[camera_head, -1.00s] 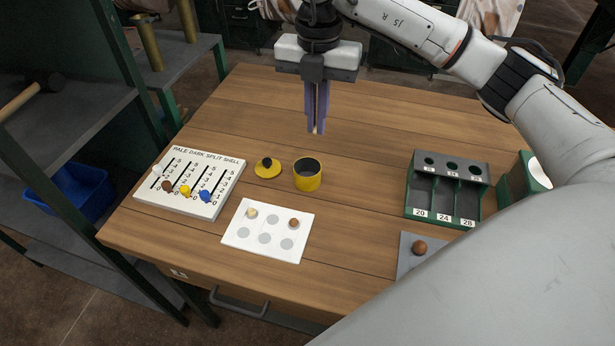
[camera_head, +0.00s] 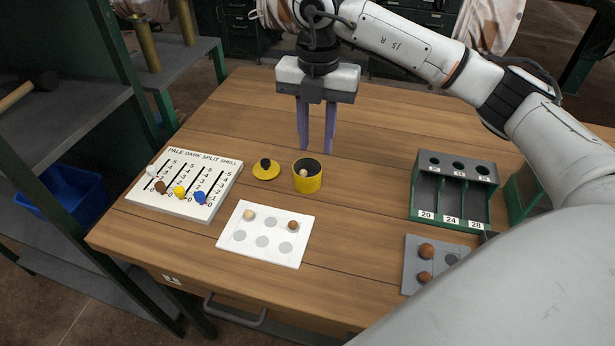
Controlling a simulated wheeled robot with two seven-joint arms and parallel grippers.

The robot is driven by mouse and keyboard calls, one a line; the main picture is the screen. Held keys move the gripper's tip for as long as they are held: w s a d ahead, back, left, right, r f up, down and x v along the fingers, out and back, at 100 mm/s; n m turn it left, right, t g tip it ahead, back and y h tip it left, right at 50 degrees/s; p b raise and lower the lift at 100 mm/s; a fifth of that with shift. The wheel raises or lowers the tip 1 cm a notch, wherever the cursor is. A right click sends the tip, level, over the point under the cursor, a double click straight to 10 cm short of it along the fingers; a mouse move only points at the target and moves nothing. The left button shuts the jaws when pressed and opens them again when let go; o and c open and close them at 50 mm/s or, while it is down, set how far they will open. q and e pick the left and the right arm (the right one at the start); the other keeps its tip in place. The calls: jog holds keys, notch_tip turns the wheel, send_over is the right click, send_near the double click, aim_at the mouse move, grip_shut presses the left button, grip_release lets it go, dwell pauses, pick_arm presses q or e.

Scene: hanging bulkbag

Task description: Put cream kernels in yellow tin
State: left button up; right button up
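The open yellow tin (camera_head: 308,182) stands on the wooden table, with a cream kernel (camera_head: 303,173) visible inside it. Its yellow lid (camera_head: 266,170) with a black knob lies just to the left. Another cream kernel (camera_head: 249,214) sits on the top left spot of a white card (camera_head: 265,250). A brown kernel (camera_head: 293,226) sits at the card's top right. My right gripper (camera_head: 317,148) is open and empty, above and behind the tin. My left gripper is not in view.
A white counting board (camera_head: 185,180) with coloured sliders lies at the left. A green rack (camera_head: 450,190) with numbered slots stands at the right. A grey card (camera_head: 412,280) with brown balls (camera_head: 426,250) is in front of it, partly hidden by my arm.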

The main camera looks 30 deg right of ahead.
notch_tip(320, 180, up, 10)
jog(key=p, duration=0.1)
jog(key=shift+r, duration=0.2)
dwell(0.7)
